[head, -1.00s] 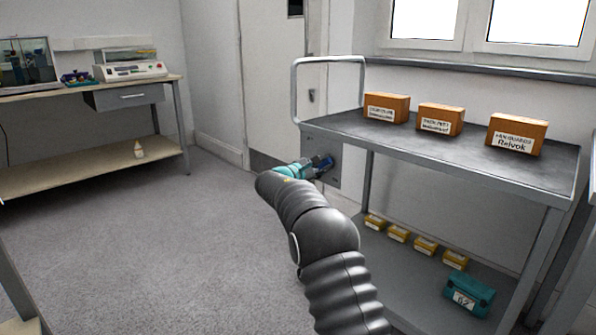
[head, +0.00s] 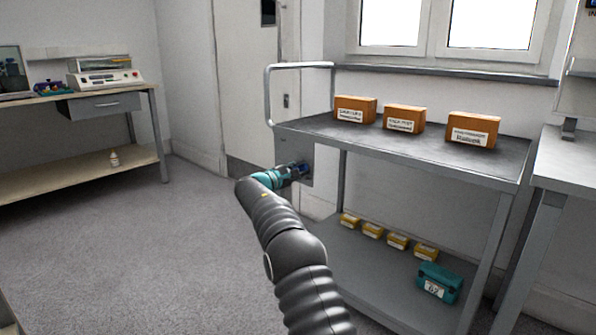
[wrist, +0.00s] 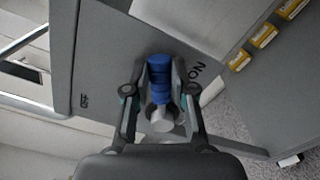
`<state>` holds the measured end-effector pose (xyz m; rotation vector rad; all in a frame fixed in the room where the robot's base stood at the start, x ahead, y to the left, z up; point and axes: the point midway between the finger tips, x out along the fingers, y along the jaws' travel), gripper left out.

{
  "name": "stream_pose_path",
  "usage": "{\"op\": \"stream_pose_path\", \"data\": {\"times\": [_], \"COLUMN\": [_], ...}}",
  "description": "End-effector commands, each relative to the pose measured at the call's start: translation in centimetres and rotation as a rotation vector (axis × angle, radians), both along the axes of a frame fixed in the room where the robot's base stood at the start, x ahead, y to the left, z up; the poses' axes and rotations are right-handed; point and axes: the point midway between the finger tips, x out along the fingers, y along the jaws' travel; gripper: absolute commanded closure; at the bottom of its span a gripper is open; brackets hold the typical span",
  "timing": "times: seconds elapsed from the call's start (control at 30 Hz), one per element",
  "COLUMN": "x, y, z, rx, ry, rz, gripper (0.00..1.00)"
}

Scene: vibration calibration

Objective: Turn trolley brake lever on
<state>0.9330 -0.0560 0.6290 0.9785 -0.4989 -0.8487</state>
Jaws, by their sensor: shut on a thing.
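The grey trolley (head: 355,133) stands right of centre in the head view, with a flat panel on its near-left end. My gripper (head: 303,168) is at this panel, below the trolley's push handle (head: 267,95). In the wrist view, the brake lever (wrist: 160,70) has a blue grip and a pale round part at its lower end. My gripper (wrist: 160,95) is shut on the lever, one finger on each side. An ON label (wrist: 196,71) is just right of the lever, and an OFF label (wrist: 84,100) is farther left. The lever points up in this view, closer to ON.
Three orange boxes (head: 404,118) stand on the trolley's top. Several small yellow boxes (head: 373,230) and a teal case (head: 439,283) are on its lower shelf. A workbench (head: 75,185) stands at the left and another table (head: 570,170) at the right. The floor (head: 180,245) between is open.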

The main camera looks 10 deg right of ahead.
Motion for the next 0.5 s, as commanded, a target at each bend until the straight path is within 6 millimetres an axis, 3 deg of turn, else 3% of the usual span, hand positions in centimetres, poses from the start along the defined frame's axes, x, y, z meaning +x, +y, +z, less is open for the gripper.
{"op": "stream_pose_path", "data": {"times": [0.03,0.13,0.5], "x": [-0.2,-0.2,-0.2], "y": [-0.5,-0.4,0.8], "z": [-0.3,-0.3,-0.1], "rx": [0.003,0.003,0.001], "ry": [0.002,0.002,0.002], "rz": [-0.014,-0.012,0.001], "gripper": [0.73,0.50,0.50]}}
